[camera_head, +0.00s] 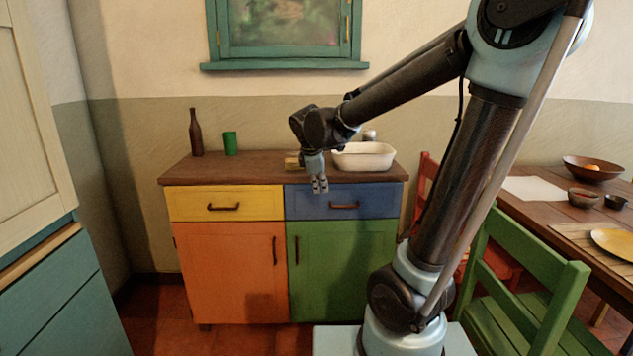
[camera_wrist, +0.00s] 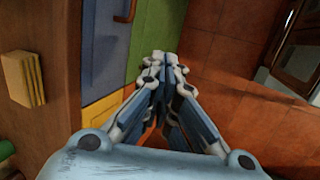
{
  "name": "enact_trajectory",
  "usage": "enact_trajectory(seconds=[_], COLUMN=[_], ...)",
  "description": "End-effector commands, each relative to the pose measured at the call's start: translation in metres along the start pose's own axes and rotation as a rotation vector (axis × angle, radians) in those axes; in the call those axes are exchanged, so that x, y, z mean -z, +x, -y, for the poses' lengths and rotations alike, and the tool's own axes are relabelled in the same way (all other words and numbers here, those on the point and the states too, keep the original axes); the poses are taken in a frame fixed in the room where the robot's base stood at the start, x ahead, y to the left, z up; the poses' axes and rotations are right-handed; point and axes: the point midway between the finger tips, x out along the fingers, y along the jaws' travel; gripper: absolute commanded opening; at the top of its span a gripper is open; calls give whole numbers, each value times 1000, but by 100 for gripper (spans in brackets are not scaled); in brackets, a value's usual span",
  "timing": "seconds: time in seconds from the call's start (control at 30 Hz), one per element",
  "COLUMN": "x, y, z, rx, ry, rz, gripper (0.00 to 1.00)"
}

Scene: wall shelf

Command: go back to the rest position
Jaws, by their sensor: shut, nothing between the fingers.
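My gripper (camera_head: 320,185) hangs pointing down in front of the sideboard (camera_head: 230,257), near the seam between its yellow and blue drawers in the head view. In the wrist view my gripper (camera_wrist: 164,58) has its fingers together and nothing between them. My arm reaches in from the right, bent at the elbow above the floor.
On the sideboard top stand a dark bottle (camera_head: 195,133), a green cup (camera_head: 230,143), a yellowish block (camera_head: 292,162) partly behind my gripper, and a white basin (camera_head: 363,156). A green chair (camera_head: 525,262) and a laid table (camera_head: 530,208) stand at right. Tiled floor (camera_wrist: 235,75) is open.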

Motion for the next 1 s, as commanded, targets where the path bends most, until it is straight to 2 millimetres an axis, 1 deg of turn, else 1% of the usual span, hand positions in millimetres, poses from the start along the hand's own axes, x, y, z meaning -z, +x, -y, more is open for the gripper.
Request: enact_trajectory(seconds=[0.03,0.2,0.27,0.3,0.37,0.5,0.7,0.9,1.0], x=[-19,-68,-82,-92,-105,-130,-155,-167,-169], y=[1,3,4,5,6,10,19,31,36], z=[10,48,62,72,87,125,179,230,247], rx=[16,67,83,95,111,149,200,247,264], ry=[71,318,406,464,552,756,1050,1327,1431], rz=[1,1,2,2,4,8,19,31,35], gripper=[0,0,0,0,0,0,0,0,0])
